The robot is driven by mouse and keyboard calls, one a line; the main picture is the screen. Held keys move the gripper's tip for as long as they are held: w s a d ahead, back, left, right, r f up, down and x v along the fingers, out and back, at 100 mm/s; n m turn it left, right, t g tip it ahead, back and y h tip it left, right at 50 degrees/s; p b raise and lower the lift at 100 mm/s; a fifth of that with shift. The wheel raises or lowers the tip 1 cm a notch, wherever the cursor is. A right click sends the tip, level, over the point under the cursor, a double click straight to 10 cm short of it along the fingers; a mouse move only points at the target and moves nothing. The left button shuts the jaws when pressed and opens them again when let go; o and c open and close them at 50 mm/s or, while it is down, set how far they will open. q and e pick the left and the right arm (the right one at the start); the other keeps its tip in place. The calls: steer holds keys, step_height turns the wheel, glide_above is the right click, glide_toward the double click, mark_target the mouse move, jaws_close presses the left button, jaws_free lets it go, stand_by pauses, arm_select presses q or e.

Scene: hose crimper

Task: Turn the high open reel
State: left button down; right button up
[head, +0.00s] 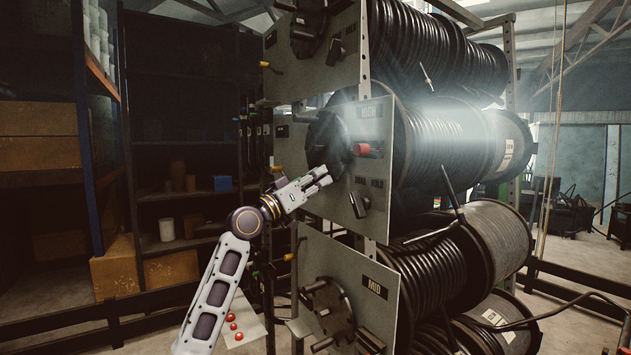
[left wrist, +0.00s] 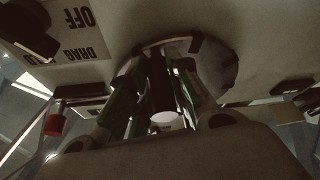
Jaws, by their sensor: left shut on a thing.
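The high reel (head: 440,145) is a wide drum wound with black hose, behind a grey panel with a label that reads HIGH. A dark round hub (head: 328,138) sits on that panel's face. My left gripper (head: 322,180) is at the front of this panel, just below the hub. In the left wrist view its fingers are shut around a dark handle (left wrist: 162,90) with a pale round end, which stands out from the hub (left wrist: 215,65). The head view does not show the handle clearly. My right gripper is in neither view.
A red knob (head: 368,150) and a dark drag switch (head: 358,204) are on the same panel, right of my gripper. A reel marked MID (head: 375,287) is below and another reel (head: 440,45) above. Dark shelves (head: 185,140) stand at the left.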

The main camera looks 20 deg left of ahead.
arm_select(q)
steer(key=shift+s+d+r, duration=0.15)
steer(key=shift+s+r, duration=0.15)
steer(key=shift+r, duration=0.25)
steer(key=c, duration=1.5)
jaws_free()
steer(key=shift+d, duration=0.1)
steer(key=shift+o, duration=0.8)
steer(key=shift+d, duration=0.3)
steer(key=shift+a+f, duration=0.1)
steer(key=shift+f, duration=0.05)
steer(key=shift+a, duration=0.1)
steer(key=shift+s+a+f, duration=0.3)
steer(key=shift+a+f, duration=0.05)
steer(key=v, duration=1.1)
steer(key=shift+d, duration=0.1)
